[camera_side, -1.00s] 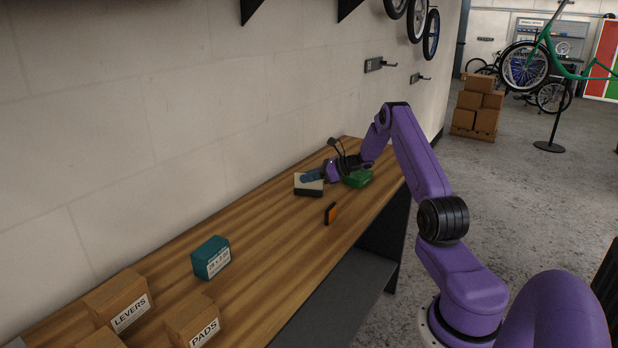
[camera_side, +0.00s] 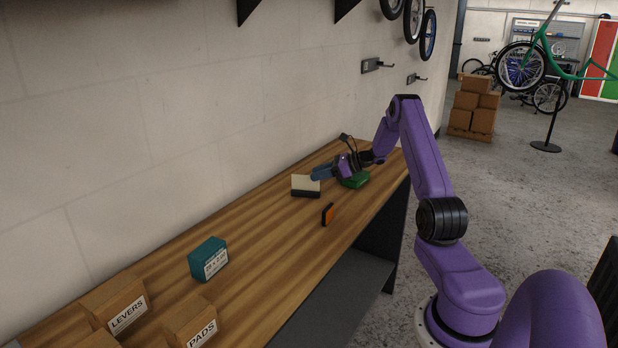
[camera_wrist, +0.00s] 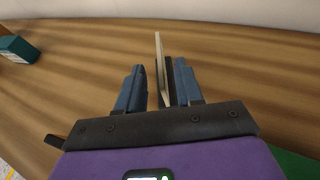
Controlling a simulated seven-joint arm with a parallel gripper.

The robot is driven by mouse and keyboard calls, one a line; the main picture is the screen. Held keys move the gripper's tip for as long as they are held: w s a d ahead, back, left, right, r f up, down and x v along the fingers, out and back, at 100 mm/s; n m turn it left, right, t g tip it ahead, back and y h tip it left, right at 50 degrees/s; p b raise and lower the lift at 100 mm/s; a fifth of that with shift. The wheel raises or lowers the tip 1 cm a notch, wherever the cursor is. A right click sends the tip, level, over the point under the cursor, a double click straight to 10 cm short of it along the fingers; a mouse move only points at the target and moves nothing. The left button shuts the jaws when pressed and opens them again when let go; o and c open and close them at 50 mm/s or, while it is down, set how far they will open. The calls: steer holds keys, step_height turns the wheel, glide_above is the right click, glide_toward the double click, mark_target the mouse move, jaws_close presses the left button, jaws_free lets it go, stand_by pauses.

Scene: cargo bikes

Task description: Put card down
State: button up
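The card (camera_side: 305,182) shows cream with a dark strip along its lower front edge, on the wooden workbench. In the wrist view the card (camera_wrist: 158,62) is seen nearly edge-on, thin and pale with a dark side to its right. My gripper (camera_side: 320,173) is just right of the card in the side view. In the wrist view its two blue fingers (camera_wrist: 158,85) stand apart on either side of the card's near end. A gap shows between the left finger and the card; the right finger is close to the dark side. Exact contact below is hidden.
A green box (camera_side: 354,180) lies under my wrist. A small orange and black item (camera_side: 328,214) stands near the bench's front edge. A teal box (camera_side: 208,259) and the LEVERS (camera_side: 113,302) and PADS (camera_side: 187,322) cartons are nearer the camera. Bare wood (camera_side: 262,232) lies between.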

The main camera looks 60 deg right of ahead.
steer(key=v, duration=0.6)
steer(key=w+a+r+n+g+y, duration=0.1)
steer(key=w+a+n+g+y, duration=0.2)
steer(key=a, duration=0.5)
steer(key=a+r+n+g+y, duration=0.1)
steer(key=a+r+n+g, duration=0.1)
steer(key=a+n, duration=0.5)
steer(key=s+a+r+n+g, duration=0.1)
steer(key=s+a+n+g, duration=0.25)
steer(key=a, duration=0.65)
steer(key=s+a+n+g, duration=0.2)
steer(key=a+n+g, duration=0.15)
steer(key=a, duration=0.65)
steer(key=s+a+r+n+g+h, duration=0.25)
steer(key=s+a+n+h, duration=0.25)
steer(key=s+a+n, duration=0.9)
steer(key=s+d+n+t+h, duration=0.2)
steer(key=s+d+n+h, duration=0.1)
steer(key=s+n, duration=1)
steer(key=shift+s+f+h, duration=0.25)
steer(key=shift+f+h, duration=0.05)
steer(key=shift+f, duration=0.05)
